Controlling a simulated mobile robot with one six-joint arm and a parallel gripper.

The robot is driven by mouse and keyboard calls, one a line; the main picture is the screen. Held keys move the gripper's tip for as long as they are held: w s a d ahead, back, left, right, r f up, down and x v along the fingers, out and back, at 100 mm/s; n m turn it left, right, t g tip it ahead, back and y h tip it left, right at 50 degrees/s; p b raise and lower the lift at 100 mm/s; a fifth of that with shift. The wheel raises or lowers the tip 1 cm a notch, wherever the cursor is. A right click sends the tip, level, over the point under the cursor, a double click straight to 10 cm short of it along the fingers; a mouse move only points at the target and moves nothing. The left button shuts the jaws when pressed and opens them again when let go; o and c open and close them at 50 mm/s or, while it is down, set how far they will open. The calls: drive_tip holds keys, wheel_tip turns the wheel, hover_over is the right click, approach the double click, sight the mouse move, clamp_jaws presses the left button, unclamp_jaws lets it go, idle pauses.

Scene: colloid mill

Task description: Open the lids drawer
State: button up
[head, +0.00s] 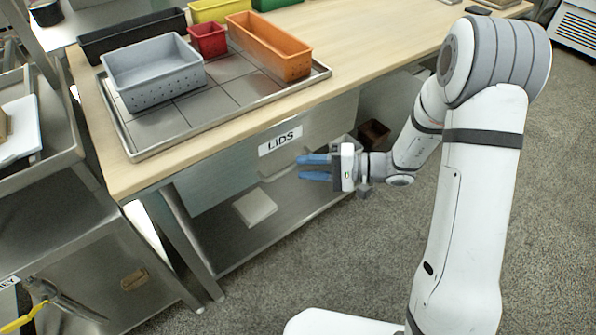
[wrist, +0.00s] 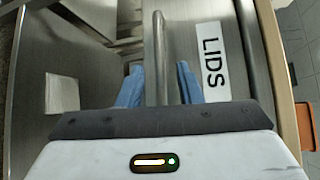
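The lids drawer (head: 325,122) is under the table top and looks shut, with a white "LIDS" label (head: 280,140) on its front. Its bar handle (head: 276,174) runs below the label. My gripper (head: 300,167) is open at the handle's right end, its blue fingers one above the other and pointing at the drawer front. In the wrist view, the handle (wrist: 157,50) runs between the two spread fingers (wrist: 160,85), with a gap on each side. The label (wrist: 212,62) is to its right. I cannot tell how deep the handle sits between the fingers.
A steel tray (head: 150,143) on the table holds a grey bin (head: 155,75), an orange bin (head: 268,50) and other bins. A pale block (head: 254,206) lies on the lower shelf (head: 225,238). A brown box (head: 374,132) is behind my gripper. Floor (head: 300,270) in front is clear.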

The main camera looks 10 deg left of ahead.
sight(291, 166)
drive_tip(key=shift+s+a+f+b, duration=0.1)
drive_tip(key=shift+a+f+b, duration=0.05)
drive_tip(key=shift+a, duration=0.95)
drive_tip(key=shift+s+a+f+b, duration=0.1)
drive_tip(key=shift+a+f+b, duration=0.05)
drive_tip(key=shift+a, duration=0.9)
drive_tip(key=shift+c, duration=0.3)
clamp_jaws()
